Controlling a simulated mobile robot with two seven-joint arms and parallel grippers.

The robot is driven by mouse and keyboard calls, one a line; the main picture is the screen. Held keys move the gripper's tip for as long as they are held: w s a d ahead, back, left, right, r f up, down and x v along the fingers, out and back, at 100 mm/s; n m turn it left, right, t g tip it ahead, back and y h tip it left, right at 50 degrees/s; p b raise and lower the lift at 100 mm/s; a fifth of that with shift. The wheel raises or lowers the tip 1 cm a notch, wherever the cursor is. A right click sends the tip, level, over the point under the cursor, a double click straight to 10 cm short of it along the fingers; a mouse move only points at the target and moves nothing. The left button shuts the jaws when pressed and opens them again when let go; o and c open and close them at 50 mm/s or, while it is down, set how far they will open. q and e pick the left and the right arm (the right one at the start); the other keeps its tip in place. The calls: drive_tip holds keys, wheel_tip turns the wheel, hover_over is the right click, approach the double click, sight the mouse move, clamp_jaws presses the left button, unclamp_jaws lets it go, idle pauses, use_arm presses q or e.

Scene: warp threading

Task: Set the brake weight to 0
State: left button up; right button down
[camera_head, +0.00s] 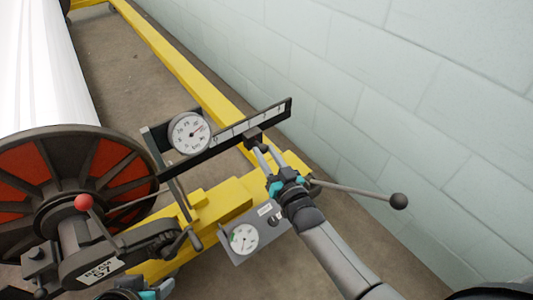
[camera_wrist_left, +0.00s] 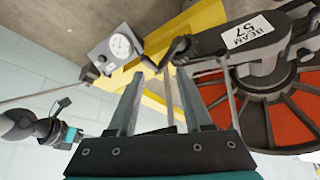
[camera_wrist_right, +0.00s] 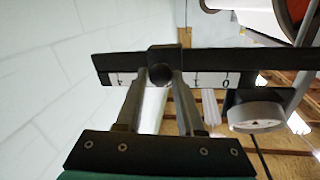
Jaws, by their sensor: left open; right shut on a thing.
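The brake weight (camera_head: 252,137) is a small dark block on a black bar with a white scale (camera_head: 237,129). It sits around the middle of the bar, away from the 0 mark, which lies near the dial end. My right gripper (camera_head: 261,150) is shut on the weight. In the right wrist view the weight (camera_wrist_right: 165,61) has a round knob between my fingertips (camera_wrist_right: 160,78), and the 0 is to its right. My left gripper (camera_wrist_left: 160,82) is open and empty, below the beam's side. In the head view only part of it shows at the bottom edge.
A round dial (camera_head: 189,132) stands at the bar's left end. A second gauge box (camera_head: 244,238) is below on the yellow frame (camera_head: 222,203). A ball-ended lever (camera_head: 398,201) sticks out right.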

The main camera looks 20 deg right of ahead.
idle(0.7)
drive_tip(key=shift+s+a, duration=0.1)
drive_tip(key=shift+a, duration=0.15)
use_arm(q)
drive_tip(key=shift+g, duration=0.7)
drive_tip(key=f+p, duration=0.1)
drive_tip(key=a+f, duration=0.1)
drive_tip(key=f, duration=0.1)
drive_tip(key=s+a+f+p, duration=0.1)
drive_tip(key=shift+f+p, duration=0.3)
drive_tip(key=shift+f, duration=0.05)
use_arm(e)
drive_tip(key=s+a, duration=0.3)
drive_tip(key=a, duration=0.6)
drive_tip(key=shift+s+a, duration=0.25)
drive_tip(key=c, duration=0.6)
unclamp_jaws()
use_arm(q)
drive_tip(key=shift+a, duration=0.1)
use_arm(e)
drive_tip(key=shift+o, duration=0.3)
drive_tip(key=shift+d, duration=0.1)
